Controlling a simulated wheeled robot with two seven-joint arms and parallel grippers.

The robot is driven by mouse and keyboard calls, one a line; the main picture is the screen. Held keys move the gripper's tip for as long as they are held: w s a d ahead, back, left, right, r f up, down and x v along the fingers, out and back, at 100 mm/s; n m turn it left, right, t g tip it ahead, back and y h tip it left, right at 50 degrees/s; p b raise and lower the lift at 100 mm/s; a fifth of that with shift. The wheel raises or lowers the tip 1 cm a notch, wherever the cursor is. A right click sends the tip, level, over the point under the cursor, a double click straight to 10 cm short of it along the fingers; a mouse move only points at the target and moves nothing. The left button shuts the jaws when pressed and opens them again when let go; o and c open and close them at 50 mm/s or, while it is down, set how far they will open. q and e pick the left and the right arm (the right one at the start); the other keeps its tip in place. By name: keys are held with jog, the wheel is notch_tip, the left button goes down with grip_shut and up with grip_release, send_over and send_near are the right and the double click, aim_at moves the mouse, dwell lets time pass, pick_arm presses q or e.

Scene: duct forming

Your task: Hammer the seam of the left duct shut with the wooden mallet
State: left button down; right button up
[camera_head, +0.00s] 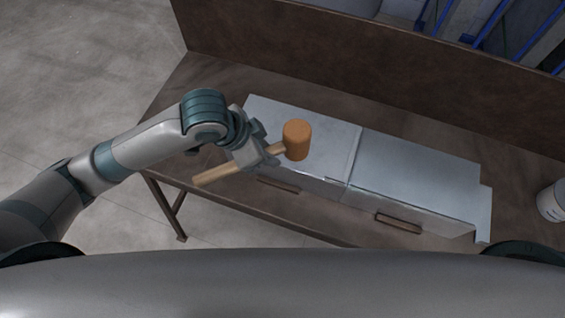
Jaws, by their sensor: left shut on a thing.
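The wooden mallet has an orange-brown cylindrical head (297,139) and a light wooden handle (214,175). My left gripper (268,156) is shut on the handle close to the head. The mallet head shows over the top of the left duct (258,109), a grey sheet-metal box on the bench; I cannot tell whether it touches. A seam line (355,155) runs along the left duct's right end, beside the right duct (418,171). My arm and the mallet hide part of the left duct's front and left end. My right gripper is not in view.
The brown workbench (170,92) has a raised back board (300,62) behind the ducts. A white bucket (552,200) stands at the far right. The concrete floor (90,70) at left is clear.

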pick_arm(q)
jog(key=shift+w+r, duration=0.1)
jog(key=shift+r, duration=0.15)
jog(key=shift+d, duration=0.15)
jog(key=s+d, duration=0.4)
jog(key=d, duration=0.6)
jog(key=shift+d+f, duration=0.15)
jog(key=shift+d, duration=0.2)
